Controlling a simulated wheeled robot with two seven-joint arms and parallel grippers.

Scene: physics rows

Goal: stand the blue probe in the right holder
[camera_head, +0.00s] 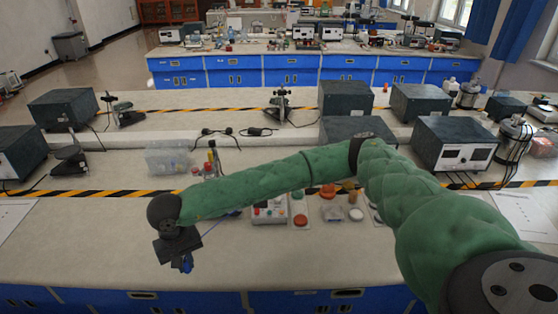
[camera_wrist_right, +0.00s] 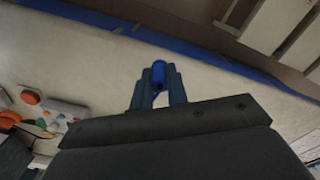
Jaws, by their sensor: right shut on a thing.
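My right gripper (camera_head: 186,264) hangs low over the front part of the bench, left of the middle in the head view. In the right wrist view the gripper (camera_wrist_right: 158,88) is shut on the blue probe (camera_wrist_right: 158,74), which sits between its two fingers with its rounded end showing. In the head view the probe is mostly hidden by the gripper. A small cluster of upright items (camera_head: 211,165), one with a red top, stands behind my forearm; I cannot tell whether it is the right holder. My left gripper is not in view.
A clear plastic bin (camera_head: 168,161) stands behind. Grey instruments (camera_head: 452,146) stand farther back.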

